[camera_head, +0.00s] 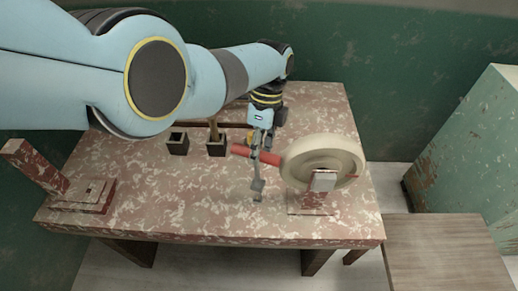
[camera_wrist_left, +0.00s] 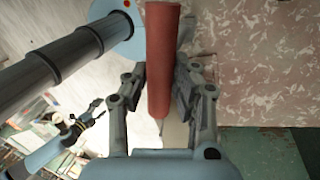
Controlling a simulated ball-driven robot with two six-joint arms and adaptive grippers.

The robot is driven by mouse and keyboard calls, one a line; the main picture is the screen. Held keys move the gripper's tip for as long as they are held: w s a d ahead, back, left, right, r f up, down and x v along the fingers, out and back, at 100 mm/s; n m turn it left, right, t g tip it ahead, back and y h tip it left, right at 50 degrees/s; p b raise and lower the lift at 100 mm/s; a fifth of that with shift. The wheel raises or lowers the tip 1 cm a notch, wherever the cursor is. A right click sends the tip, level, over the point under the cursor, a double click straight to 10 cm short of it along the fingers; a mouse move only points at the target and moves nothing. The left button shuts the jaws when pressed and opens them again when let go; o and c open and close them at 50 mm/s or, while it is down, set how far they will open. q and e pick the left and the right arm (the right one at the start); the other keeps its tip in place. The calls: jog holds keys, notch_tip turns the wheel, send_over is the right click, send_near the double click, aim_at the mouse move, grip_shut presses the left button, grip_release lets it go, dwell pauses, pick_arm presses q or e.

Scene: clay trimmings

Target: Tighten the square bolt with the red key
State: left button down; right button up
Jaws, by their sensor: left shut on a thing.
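My left gripper (camera_head: 261,148) reaches down over the table and is shut on the red key (camera_head: 243,151). In the left wrist view the key's red handle (camera_wrist_left: 163,60) is a long bar between the fingers (camera_wrist_left: 158,95). In the head view a thin grey piece with a small block (camera_head: 258,185) hangs below the handle; it looks like the key's shank. A pale square block (camera_head: 323,181) sits in front of the cream wheel and may be the square bolt; I cannot tell surely. The key is left of it, apart. My right gripper (camera_wrist_left: 92,112) shows small in the left wrist view.
The cream wheel (camera_head: 308,147) stands on the worn red table (camera_head: 190,205), close right of the key. Two dark open boxes (camera_head: 178,149) stand behind. A red stand (camera_head: 82,203) is at the left edge. The front middle is bare. A wooden bench (camera_head: 445,255) is at right.

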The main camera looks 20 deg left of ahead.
pick_arm(q)
jog(key=shift+r+p, duration=0.75)
jog(key=shift+r, duration=2.75)
jog(key=shift+a, duration=0.1)
